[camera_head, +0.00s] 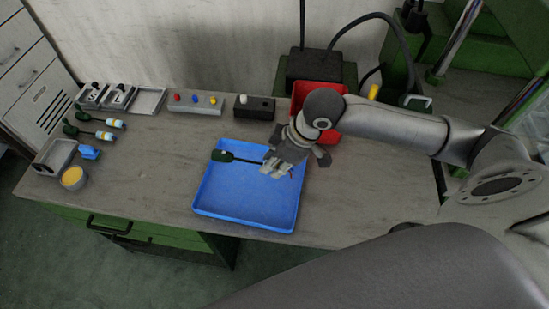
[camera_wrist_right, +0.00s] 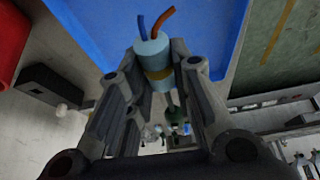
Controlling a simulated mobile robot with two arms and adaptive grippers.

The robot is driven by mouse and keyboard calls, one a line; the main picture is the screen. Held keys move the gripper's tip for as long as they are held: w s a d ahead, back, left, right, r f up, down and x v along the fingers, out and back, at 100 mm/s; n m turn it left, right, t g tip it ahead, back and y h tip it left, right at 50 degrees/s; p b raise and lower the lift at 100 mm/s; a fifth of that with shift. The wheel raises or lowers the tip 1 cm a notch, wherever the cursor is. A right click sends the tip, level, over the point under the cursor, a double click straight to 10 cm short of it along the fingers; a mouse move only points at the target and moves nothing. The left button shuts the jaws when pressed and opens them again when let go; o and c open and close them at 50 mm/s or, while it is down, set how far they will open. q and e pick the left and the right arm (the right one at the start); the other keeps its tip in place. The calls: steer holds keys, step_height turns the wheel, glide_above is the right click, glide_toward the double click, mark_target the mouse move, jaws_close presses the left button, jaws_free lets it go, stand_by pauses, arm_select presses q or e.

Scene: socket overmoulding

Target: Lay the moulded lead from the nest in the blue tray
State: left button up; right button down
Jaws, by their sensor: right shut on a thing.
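The moulded lead has a dark green body (camera_head: 222,156) that shows over the left part of the blue tray (camera_head: 247,227). My right gripper (camera_head: 276,168) is over the tray's upper right part, shut on the lead. In the right wrist view, the lead's light-blue sleeve (camera_wrist_right: 152,55) with a tan band sits between the fingertips (camera_wrist_right: 154,70), with a blue and an orange wire end beyond it. The tray floor (camera_wrist_right: 95,25) shows behind. I cannot tell whether the lead touches the tray. The tray looks otherwise empty. My left gripper is out of view.
A button panel (camera_head: 196,102), a black box (camera_head: 254,107) and a red bin (camera_head: 300,97) stand behind the tray.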

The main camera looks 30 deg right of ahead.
mark_target(270, 187)
steer(key=shift+f+b, duration=1.55)
steer(key=shift+f, duration=3.3)
steer(key=c, duration=1.2)
jaws_free()
steer(key=shift+r, duration=0.2)
steer(key=v, duration=1.1)
steer(key=shift+s+d+r, duration=0.1)
steer(key=shift+s+r, duration=0.1)
steer(key=shift+r, duration=0.1)
